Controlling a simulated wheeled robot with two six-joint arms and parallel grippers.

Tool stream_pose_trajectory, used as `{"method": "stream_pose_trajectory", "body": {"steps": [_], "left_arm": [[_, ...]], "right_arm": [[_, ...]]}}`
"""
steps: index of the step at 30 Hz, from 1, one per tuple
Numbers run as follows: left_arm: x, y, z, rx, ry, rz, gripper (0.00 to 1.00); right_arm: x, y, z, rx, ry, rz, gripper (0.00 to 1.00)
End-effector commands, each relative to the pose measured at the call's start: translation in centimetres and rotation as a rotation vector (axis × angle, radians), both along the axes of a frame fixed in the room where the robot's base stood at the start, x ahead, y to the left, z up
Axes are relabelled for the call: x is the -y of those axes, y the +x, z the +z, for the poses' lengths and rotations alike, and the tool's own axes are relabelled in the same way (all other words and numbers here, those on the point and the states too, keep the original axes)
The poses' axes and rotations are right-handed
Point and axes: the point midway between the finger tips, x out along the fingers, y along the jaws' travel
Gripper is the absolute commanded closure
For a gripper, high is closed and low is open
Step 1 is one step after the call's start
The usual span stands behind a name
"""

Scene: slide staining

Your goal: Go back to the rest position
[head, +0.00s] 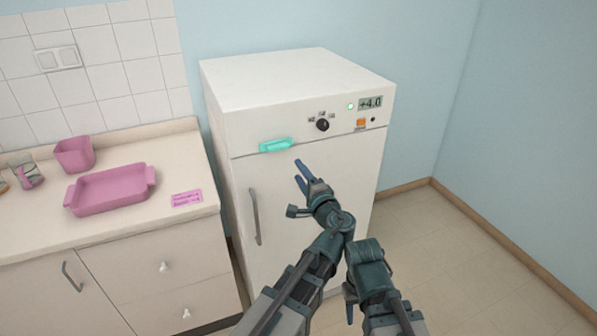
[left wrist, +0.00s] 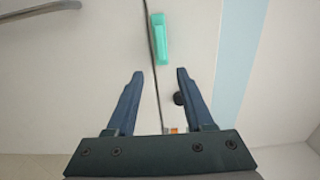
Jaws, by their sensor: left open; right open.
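My left gripper (head: 299,173) is open and empty, held out before the white fridge-like cabinet (head: 300,80). In the left wrist view its two blue fingers (left wrist: 157,85) stand apart with nothing between them but the cabinet front behind. A teal bar-like piece (head: 275,145) sits on the cabinet front by the door's top seam, beyond the fingertips; it also shows in the left wrist view (left wrist: 159,38). My right gripper (head: 349,312) points down, low in the head view; only a bit of blue finger shows beside the arm, and most of it is hidden.
A door handle (head: 255,217) runs down the cabinet's left side. A dial (head: 322,125) and a display (head: 371,103) sit above. On the left counter (head: 120,222) are a pink tray (head: 110,190), a pink cup (head: 74,154) and a pink label (head: 186,198). Floor at right is clear.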

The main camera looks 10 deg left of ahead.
Motion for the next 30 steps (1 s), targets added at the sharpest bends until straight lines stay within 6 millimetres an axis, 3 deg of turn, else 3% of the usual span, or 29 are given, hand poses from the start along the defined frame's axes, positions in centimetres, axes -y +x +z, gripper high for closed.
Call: {"method": "stream_pose_trajectory", "body": {"steps": [7,10,15,19,24,30], "left_arm": [[-0.3,-0.1,-0.2,-0.003,-0.011,0.007,0.47],[-2.0,-0.7,-1.6,-0.029,-0.085,0.054,0.47],[-7.1,-4.2,-7.8,-0.146,-0.392,0.244,0.47],[-9.2,-8.1,-13.5,-0.269,-0.677,0.408,0.47],[-8.5,-12.6,-18.4,-0.418,-0.979,0.559,0.47],[-6.5,-15.7,-20.8,-0.542,-1.203,0.649,0.47]], "right_arm": [[0.0,0.0,0.0,0.0,0.0,0.0,0.5],[0.0,0.0,0.0,0.0,0.0,0.0,0.5],[0.0,0.0,0.0,0.0,0.0,0.0,0.5],[0.0,0.0,0.0,0.0,0.0,0.0,0.5],[0.0,0.0,0.0,0.0,0.0,0.0,0.5],[0.0,0.0,0.0,0.0,0.0,0.0,0.5]]}}
